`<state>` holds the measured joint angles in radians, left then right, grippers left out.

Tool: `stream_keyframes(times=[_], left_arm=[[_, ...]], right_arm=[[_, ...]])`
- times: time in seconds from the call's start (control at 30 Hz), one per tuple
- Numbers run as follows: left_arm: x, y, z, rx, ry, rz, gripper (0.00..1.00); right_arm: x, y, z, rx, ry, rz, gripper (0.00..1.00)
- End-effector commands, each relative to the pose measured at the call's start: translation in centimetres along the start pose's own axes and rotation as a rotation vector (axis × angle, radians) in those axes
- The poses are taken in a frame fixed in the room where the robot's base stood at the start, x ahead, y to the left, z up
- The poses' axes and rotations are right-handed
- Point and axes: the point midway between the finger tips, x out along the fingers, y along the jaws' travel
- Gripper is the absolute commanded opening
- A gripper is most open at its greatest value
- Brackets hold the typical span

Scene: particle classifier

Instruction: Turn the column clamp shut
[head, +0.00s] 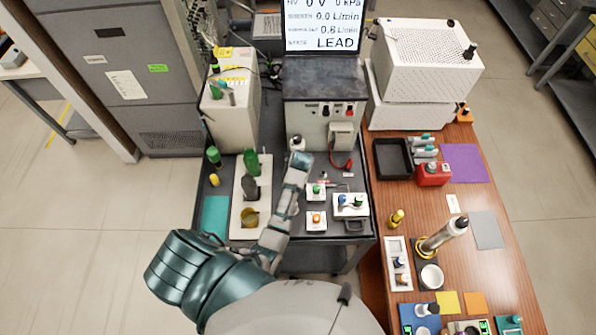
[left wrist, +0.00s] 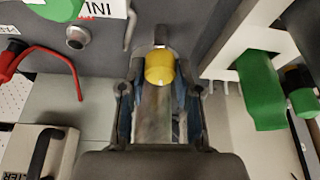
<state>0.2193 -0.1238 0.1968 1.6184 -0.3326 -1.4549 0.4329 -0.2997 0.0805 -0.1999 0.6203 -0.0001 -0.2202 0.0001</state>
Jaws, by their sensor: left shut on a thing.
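My left gripper (left wrist: 160,78) is shut on a yellow-topped piece (left wrist: 159,67), with a grey part below it between the fingers. In the head view my left arm (head: 283,208) reaches up beside the white stand (head: 238,216), to its right; the held piece is hidden there. The stand carries an upper green part (head: 251,161), a dark grey cylinder (head: 251,189) and an amber part (head: 249,218). In the wrist view a green block (left wrist: 262,92) is to the right, apart from my fingers. I cannot tell which part is the column clamp. My right gripper is not in view.
Right of my arm are small white modules (head: 316,191) with coloured knobs. A red cable (left wrist: 45,50) and a white box with a handle (left wrist: 38,150) are left in the wrist view. A wooden table (head: 480,240) with many items stands right.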

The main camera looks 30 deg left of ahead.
Motion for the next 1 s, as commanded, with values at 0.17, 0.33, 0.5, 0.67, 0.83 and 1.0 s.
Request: stream_keyframes(times=[0.17,0.33,0.5,0.67,0.83,1.0], left_arm=[[-0.2,0.1,-0.4,0.007,0.010,0.009,0.00],[-0.2,0.2,-0.4,0.007,0.011,0.009,0.00],[-0.2,0.2,-0.4,0.006,0.011,0.009,0.43],[-0.1,0.1,-0.3,0.007,0.007,0.006,0.43],[-0.4,0.1,-0.2,0.006,0.006,0.006,0.43],[-2.7,0.1,-0.2,0.006,0.007,0.007,0.43]], right_arm=[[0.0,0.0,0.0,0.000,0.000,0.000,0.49],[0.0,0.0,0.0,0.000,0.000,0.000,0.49],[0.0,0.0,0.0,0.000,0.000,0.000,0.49],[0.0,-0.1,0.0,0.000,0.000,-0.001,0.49],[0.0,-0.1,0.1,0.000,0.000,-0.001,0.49],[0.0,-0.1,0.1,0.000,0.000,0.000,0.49]])
